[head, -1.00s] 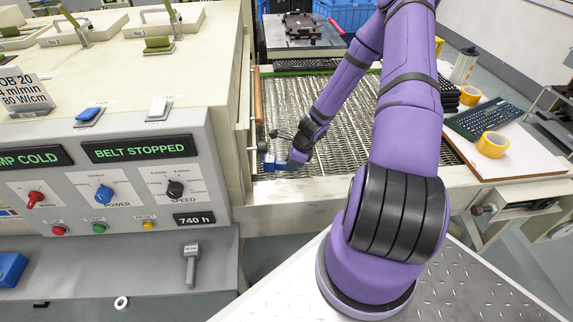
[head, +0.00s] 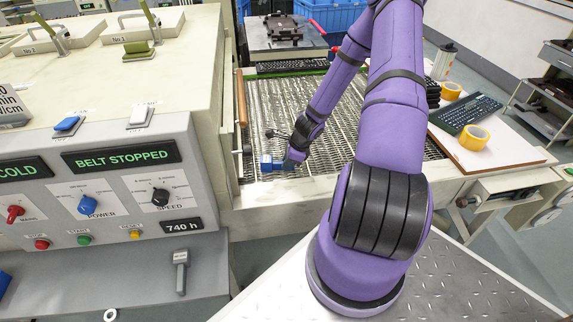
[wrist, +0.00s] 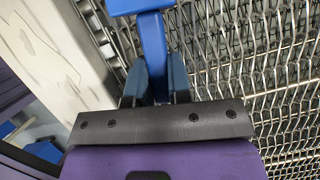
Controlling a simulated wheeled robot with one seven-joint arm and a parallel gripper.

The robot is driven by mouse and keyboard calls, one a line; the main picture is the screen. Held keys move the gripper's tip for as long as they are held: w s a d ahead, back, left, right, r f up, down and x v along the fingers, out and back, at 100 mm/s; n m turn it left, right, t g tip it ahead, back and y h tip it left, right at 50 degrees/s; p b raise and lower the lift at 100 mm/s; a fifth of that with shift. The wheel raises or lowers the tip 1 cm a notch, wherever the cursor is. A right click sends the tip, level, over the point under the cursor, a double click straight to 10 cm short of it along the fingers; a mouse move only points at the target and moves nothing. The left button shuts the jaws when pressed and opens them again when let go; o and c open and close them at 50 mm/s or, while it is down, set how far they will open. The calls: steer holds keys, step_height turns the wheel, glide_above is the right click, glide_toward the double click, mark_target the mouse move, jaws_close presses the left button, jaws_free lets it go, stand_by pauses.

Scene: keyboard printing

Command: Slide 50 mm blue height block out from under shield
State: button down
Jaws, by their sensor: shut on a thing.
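The blue height block (head: 267,162) is over the near left part of the wire-mesh belt, a little to the right of the oven's side wall. My gripper (head: 286,163) is at its right end. In the wrist view my gripper (wrist: 154,85) is shut on a narrow blue stem (wrist: 154,45) that leads to a wider blue part of the block (wrist: 138,5), cut off at the top edge. I cannot clearly pick out the shield, and no cover shows over the block. Whether the block touches the belt cannot be told.
The oven housing (head: 125,165) with its panel reading BELT STOPPED stands at left. The mesh belt (head: 345,125) is open right of the block. A board with a keyboard (head: 466,113) and yellow tape rolls (head: 474,137) lies at right. A pale frame rail (head: 300,192) runs along the front.

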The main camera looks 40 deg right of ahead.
steer(key=shift+r, duration=4.3)
